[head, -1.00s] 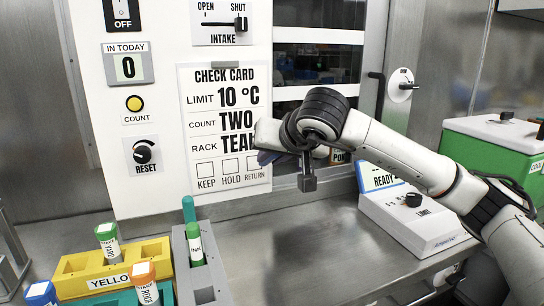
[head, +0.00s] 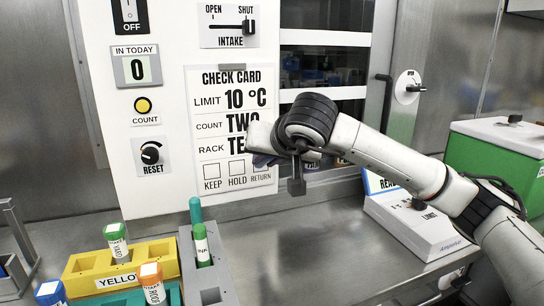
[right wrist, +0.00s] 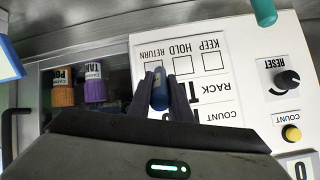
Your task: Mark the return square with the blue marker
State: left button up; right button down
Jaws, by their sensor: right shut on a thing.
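The check card (head: 208,142) hangs on the white panel, with KEEP, HOLD and RETURN squares along its bottom. The return square (head: 260,168) is the rightmost in the head view, partly behind my right gripper (head: 262,158). In the right wrist view, the return square (right wrist: 153,67) lies just beyond the blue marker (right wrist: 160,90). My right gripper (right wrist: 160,98) is shut on the marker and points it at the card. I cannot tell whether the tip touches the card, and I see no clear mark in the square. My left gripper is not in view.
A yellow rack (head: 78,270) and a grey rack (head: 187,268) with capped tubes stand at the lower left. A white READY box (head: 412,225) sits on the counter at right. A reset knob (head: 150,153) is left of the card. The middle counter is clear.

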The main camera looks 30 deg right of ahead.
jog(key=shift+w+d+r, duration=0.1)
jog(key=shift+w, duration=0.05)
jog(key=shift+s+d, duration=0.2)
jog(key=shift+d, duration=0.4)
jog(key=shift+s+d, duration=0.15)
jog(key=shift+d, duration=0.45)
dwell(1.9)
